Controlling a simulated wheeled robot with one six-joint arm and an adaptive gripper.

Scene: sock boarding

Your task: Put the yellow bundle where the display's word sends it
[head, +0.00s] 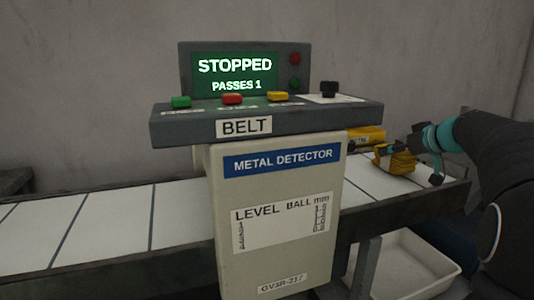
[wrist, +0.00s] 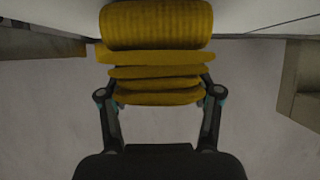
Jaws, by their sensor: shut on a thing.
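The yellow bundle (wrist: 156,72) is a stack of folded ribbed yellow cloth. My gripper (wrist: 160,98) is shut on its sides in the wrist view. In the head view the yellow bundle (head: 398,160) hangs at my gripper (head: 410,156), over the right end of the belt (head: 180,210); I cannot tell whether it touches the belt. The display (head: 235,75) reads "STOPPED" and "PASSES 1" in white on green.
The grey metal detector (head: 275,185) straddles the belt. Its panel carries green (head: 181,102), red (head: 232,99) and yellow (head: 278,96) buttons and a black knob (head: 329,89). Another yellow thing (head: 366,136) shows behind the panel. A white bin (head: 420,262) stands below the belt.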

